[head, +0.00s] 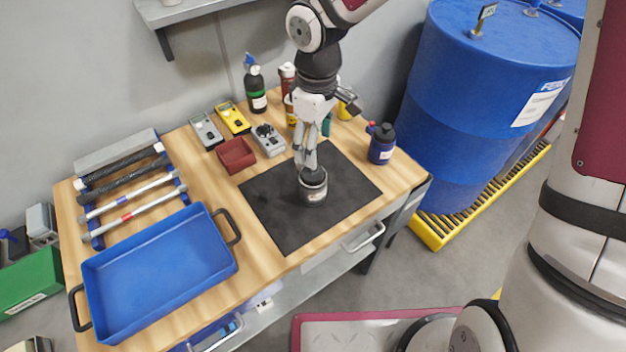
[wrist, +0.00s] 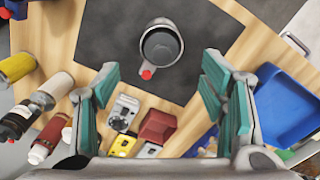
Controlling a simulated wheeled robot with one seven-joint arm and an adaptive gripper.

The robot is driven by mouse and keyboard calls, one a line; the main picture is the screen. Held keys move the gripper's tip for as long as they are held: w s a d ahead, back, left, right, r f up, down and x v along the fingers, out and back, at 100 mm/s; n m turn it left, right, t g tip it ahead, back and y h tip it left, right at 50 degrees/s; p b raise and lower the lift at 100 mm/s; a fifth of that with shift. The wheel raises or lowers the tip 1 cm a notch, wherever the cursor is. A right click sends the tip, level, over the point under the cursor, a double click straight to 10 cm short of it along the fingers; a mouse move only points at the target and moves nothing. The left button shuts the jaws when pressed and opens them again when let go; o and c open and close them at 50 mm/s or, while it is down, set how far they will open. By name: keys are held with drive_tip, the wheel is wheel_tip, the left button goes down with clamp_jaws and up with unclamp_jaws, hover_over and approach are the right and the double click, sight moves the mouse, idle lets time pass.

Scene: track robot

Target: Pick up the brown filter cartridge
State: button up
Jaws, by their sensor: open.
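I cannot surely make out a brown filter cartridge. A reddish-brown tube with a pale cap (head: 287,74) stands at the back of the bench, partly hidden by other containers; it seems to show in the wrist view (wrist: 52,138) at lower left. A dark round canister with a pale band (head: 314,190) stands on the black mat (head: 270,208). In the wrist view the canister (wrist: 160,46) shows its open-looking top and a red-tipped part. My gripper (head: 307,168) points down just over or behind the canister; its teal fingers (wrist: 160,82) are apart, with nothing between them.
A blue tray (head: 160,270) and a rack of several bars (head: 125,190) lie at left. A red bin (head: 236,155), meters (head: 233,118) and a black bottle (head: 256,88) stand behind the mat. A blue bottle (head: 382,145) is at right. The mat's left part is clear.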

sight(313, 182)
drive_tip(key=f, duration=0.8)
drive_tip(key=shift+a+f, duration=0.25)
drive_tip(key=shift+a, duration=0.05)
clamp_jaws()
